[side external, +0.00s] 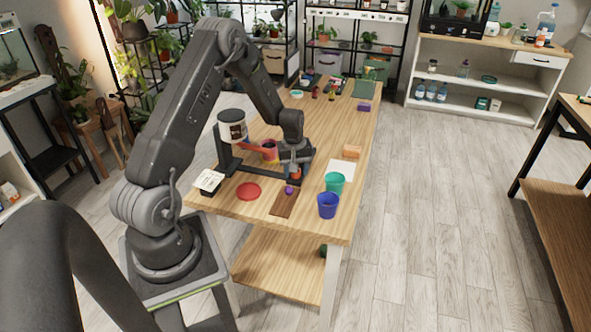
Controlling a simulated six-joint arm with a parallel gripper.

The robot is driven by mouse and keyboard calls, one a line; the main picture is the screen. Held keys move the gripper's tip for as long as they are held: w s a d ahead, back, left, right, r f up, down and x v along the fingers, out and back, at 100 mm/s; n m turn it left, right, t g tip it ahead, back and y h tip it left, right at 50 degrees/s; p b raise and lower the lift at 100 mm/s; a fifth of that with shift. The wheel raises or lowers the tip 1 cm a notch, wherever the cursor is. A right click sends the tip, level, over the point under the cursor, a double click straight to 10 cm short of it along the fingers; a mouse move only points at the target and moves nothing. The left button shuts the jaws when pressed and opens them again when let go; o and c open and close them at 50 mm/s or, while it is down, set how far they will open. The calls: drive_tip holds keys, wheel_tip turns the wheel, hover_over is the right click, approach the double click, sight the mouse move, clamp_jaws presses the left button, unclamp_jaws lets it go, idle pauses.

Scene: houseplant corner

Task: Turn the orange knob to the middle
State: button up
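My gripper (294,165) points down over the wooden table, near its middle. Its fingers are small and partly hidden, so I cannot tell whether they are open or shut. A small orange-red piece with blue near it (295,178) shows right below the fingers; it may be the orange knob, and I cannot tell whether they touch. A black stand (226,158) left of my gripper carries a white and brown jar (232,127). No knob pointer or marking is readable.
The wooden table (230,207) holds a teal cup (335,183), a blue cup (328,206), a red disc (249,191), a brown board (284,205) with a purple ball (289,190), an orange block (352,152) and a purple block (365,107).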

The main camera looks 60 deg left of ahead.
drive_tip(key=shift+o, duration=0.9)
wheel_tip(320, 180, up, 14)
drive_tip(key=shift+s, duration=0.3)
drive_tip(key=shift+f, duration=0.1)
drive_tip(key=s+d+r+m+t, duration=0.1)
drive_tip(key=s+d+r+m, duration=0.15)
drive_tip(key=d+r, duration=0.4)
drive_tip(key=s+d+r+m+t, duration=0.1)
drive_tip(key=s+d+r+m, duration=0.1)
drive_tip(key=d+r+m, duration=0.35)
drive_tip(key=s+d+r+m+t, duration=0.3)
drive_tip(key=s+d+m, duration=0.3)
drive_tip(key=s+d, duration=0.8)
drive_tip(key=shift+d+r, duration=0.35)
drive_tip(key=shift+d, duration=0.1)
